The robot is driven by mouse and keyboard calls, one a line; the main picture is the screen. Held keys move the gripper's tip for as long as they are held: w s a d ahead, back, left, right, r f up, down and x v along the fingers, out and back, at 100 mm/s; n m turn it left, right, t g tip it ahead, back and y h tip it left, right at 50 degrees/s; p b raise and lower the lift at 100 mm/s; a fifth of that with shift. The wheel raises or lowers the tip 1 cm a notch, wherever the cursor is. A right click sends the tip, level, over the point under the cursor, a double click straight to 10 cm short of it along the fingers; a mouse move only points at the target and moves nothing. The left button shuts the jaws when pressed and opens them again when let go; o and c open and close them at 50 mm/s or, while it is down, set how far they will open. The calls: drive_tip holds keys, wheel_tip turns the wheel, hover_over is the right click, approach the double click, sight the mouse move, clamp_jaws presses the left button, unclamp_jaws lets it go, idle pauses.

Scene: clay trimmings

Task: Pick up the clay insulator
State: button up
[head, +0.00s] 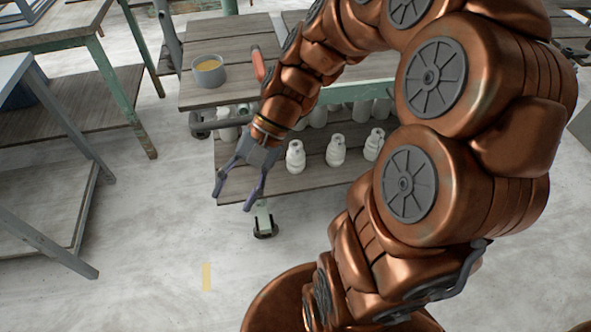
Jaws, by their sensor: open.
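Several white clay insulators stand upright on the lower wooden shelf of a cart. Three stand in the front row: a left insulator (295,157), a middle insulator (336,151) and a right insulator (374,144), the last close to my arm's outline. More white pieces stand behind them, partly hidden by the upper shelf and my arm. My gripper (233,201) is open and empty. In the picture it is left of and below the left insulator, in front of the shelf's left end, and touches no insulator.
The cart's upper shelf (225,95) holds a grey pot (208,71) with yellowish contents. An orange-red handle (257,64) is beside my arm. A caster (264,222) shows under the cart. Tables stand at left, including a grey-framed one (60,215). The floor (150,270) in front is clear.

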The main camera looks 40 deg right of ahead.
drive_tip(key=w+d+f+m+t+y+b, duration=0.3)
drive_tip(key=w+d+f+m+b, duration=0.15)
drive_tip(key=w+f+b, duration=0.2)
drive_tip(key=m+t+y+b, duration=0.1)
drive_tip(key=m+t+b, duration=0.8)
drive_tip(key=m+b, duration=0.2)
hover_over(303, 156)
drive_tip(key=s+a, duration=0.5)
drive_tip(key=a, duration=0.5)
wheel_tip(303, 156, down, 15)
drive_tip(key=d+f+m+t+h+b, duration=0.4)
drive_tip(key=d+f+m+t+b, duration=0.25)
drive_tip(key=d, duration=0.65)
drive_tip(key=shift+g, duration=0.45)
drive_tip(key=w+a, duration=0.1)
drive_tip(key=w+a+f, duration=0.1)
drive_tip(key=w, duration=0.1)
drive_tip(key=w+a+b, duration=0.1)
drive_tip(key=w, duration=0.1)
drive_tip(key=shift+w+f, duration=0.1)
drive_tip(key=shift+f, duration=0.3)
drive_tip(key=b+x, duration=0.2)
drive_tip(key=x, duration=0.2)
drive_tip(key=shift+f+b, duration=0.2)
drive_tip(key=shift+b, duration=0.15)
drive_tip(key=shift+w+a+r, duration=0.15)
drive_tip(key=shift+w+a, duration=0.2)
drive_tip(key=shift+w, duration=0.25)
